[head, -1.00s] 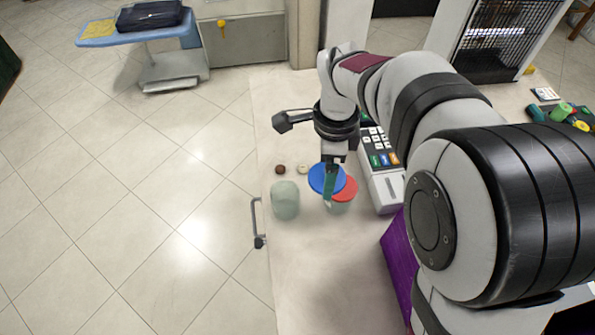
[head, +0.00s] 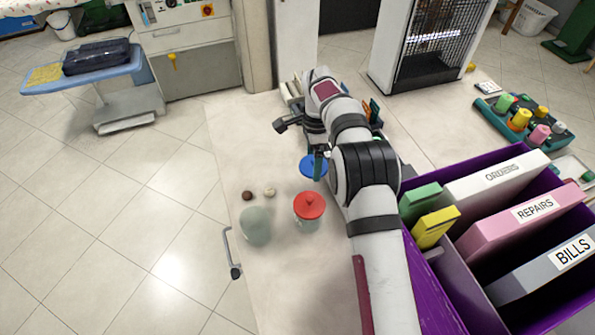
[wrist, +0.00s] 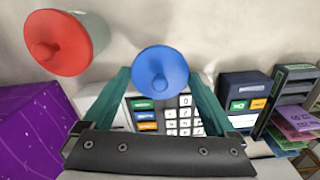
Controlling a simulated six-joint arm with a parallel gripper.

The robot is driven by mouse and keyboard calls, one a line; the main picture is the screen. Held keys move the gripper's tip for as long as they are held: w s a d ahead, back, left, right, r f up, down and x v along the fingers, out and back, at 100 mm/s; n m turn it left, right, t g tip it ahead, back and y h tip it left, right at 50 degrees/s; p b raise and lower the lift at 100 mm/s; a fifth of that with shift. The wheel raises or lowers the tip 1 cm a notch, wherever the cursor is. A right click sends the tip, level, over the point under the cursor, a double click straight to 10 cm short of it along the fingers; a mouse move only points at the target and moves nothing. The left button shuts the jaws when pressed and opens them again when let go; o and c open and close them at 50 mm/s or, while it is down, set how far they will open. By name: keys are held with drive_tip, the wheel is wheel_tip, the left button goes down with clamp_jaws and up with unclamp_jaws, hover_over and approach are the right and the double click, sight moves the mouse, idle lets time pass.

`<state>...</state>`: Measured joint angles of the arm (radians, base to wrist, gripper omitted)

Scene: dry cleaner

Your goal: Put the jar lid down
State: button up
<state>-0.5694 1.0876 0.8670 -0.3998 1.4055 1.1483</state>
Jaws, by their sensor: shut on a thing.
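My gripper (wrist: 161,85) is shut on a blue jar lid (wrist: 160,72), gripping it between its two green fingers. In the head view the blue lid (head: 312,166) is just beyond a jar with a red lid (head: 309,204), apart from it in the picture. Whether the blue lid touches the counter cannot be told. The red lid (wrist: 58,42) also shows at the upper left of the wrist view. A pale green jar (head: 256,227) stands nearer, to the left, with no coloured lid on it.
A small brown thing (head: 247,195) and a cream one (head: 269,191) lie behind the pale jar. A keypad machine (wrist: 170,117) is under the gripper in the wrist view. A purple file box (head: 430,293) stands at right. The near counter (head: 290,280) is clear.

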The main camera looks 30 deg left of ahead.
hover_over(297, 178)
wheel_tip(297, 178, down, 3)
drive_tip(key=shift+d+r, duration=0.1)
drive_tip(key=shift+r, duration=0.1)
drive_tip(key=shift+f, duration=2)
drive_tip(key=shift+f, duration=0.15)
drive_tip(key=o, duration=1)
drive_tip(key=shift+c, duration=0.2)
wheel_tip(297, 178, up, 12)
drive_tip(key=shift+r, duration=0.2)
